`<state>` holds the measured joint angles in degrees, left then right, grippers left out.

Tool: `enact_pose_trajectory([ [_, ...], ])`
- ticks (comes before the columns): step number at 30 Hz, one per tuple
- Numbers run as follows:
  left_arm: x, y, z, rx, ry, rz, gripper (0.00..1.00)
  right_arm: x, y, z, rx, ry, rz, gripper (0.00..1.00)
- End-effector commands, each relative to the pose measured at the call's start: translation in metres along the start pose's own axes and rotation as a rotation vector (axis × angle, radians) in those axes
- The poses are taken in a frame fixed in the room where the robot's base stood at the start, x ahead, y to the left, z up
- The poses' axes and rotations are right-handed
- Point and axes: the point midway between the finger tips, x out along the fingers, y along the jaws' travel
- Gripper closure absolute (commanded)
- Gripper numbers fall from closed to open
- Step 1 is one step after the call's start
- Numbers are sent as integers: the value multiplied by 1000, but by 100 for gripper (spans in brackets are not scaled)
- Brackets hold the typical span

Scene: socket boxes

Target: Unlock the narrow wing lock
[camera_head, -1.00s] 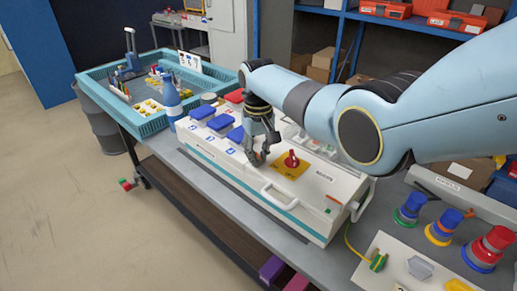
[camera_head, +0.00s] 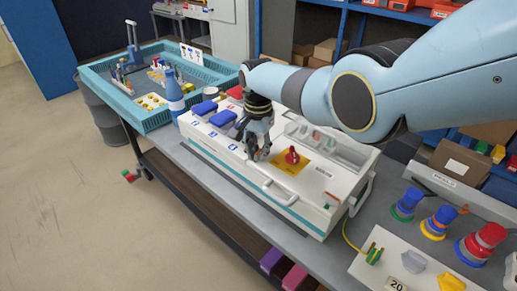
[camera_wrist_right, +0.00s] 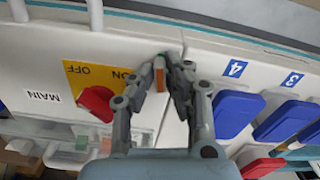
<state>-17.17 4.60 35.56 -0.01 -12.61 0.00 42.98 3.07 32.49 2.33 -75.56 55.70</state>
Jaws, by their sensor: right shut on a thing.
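The white socket box (camera_head: 235,160) lies on the bench, with numbered blue covers along its left part. My right gripper (camera_head: 257,155) points down at the box top, between the covers and the red MAIN switch (camera_head: 292,156). In the right wrist view its fingers (camera_wrist_right: 167,68) are shut on a small upright wing with an orange edge (camera_wrist_right: 159,63), which I take for the narrow wing lock. The fingers cover much of it, and its turn angle is hard to tell. The red switch (camera_wrist_right: 97,102) sits on its yellow ON/OFF plate beside the fingers. My left gripper is not in view.
A white handle (camera_head: 280,194) stands out on the box's front. A blue bottle (camera_head: 175,92) and a teal tray (camera_head: 150,122) are at the left. Colored plugs (camera_head: 440,222) and a white panel (camera_head: 375,268) lie at the right.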

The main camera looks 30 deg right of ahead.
Motion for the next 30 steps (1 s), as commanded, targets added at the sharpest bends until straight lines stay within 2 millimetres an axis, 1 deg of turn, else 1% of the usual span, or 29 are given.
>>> enact_pose_trajectory([
  [6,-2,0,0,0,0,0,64,-1,-1,-1,130,2,-2,100],
  [12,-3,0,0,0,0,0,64,-1,-1,-1,201,2,-2,100],
  [29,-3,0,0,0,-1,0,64,-1,-1,-1,234,2,-2,100],
  [30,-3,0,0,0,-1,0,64,-1,-1,-1,233,2,-2,86],
])
